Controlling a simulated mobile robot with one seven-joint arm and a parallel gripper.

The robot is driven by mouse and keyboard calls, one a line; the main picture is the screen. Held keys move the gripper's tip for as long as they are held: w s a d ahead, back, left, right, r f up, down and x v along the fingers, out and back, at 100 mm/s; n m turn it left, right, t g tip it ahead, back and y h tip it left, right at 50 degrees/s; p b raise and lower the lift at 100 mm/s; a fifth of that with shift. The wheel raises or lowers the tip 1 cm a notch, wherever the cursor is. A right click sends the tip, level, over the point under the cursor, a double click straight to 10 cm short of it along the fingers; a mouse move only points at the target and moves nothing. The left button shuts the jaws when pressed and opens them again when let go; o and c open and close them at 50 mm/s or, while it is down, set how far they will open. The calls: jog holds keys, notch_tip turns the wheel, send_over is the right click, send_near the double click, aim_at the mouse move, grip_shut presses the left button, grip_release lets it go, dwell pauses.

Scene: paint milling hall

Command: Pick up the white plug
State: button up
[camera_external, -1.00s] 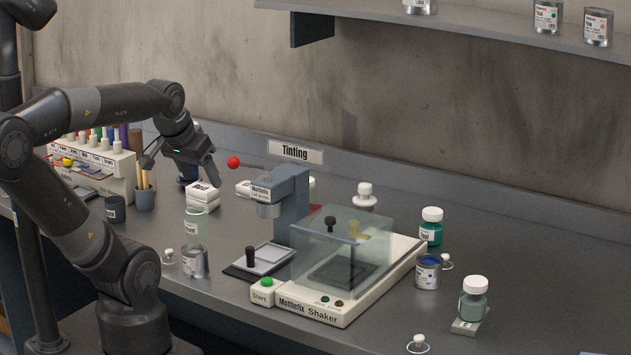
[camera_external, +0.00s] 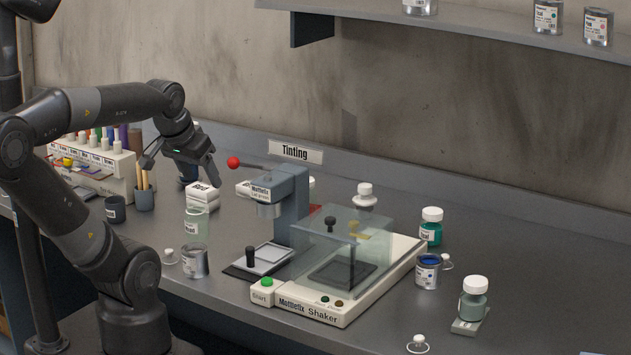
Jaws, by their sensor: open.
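A third plug (camera_external: 419,340) lies near the front edge at the lower right. My gripper (camera_external: 181,171) is open, with its fingers spread, above the left part of the bench. It is up and behind the front-left plug, apart from all the plugs. I see nothing between its fingers.
White boxes (camera_external: 203,197) and a pale glass jar (camera_external: 196,225) stand below my gripper. The metal can (camera_external: 195,262) is beside the front-left plug. The press with a red-knobbed lever (camera_external: 233,162) and the covered shaker (camera_external: 325,310) fill the middle. The right rear bench is clear.

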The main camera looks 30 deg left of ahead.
dwell(0.4)
jog(key=o, duration=0.4)
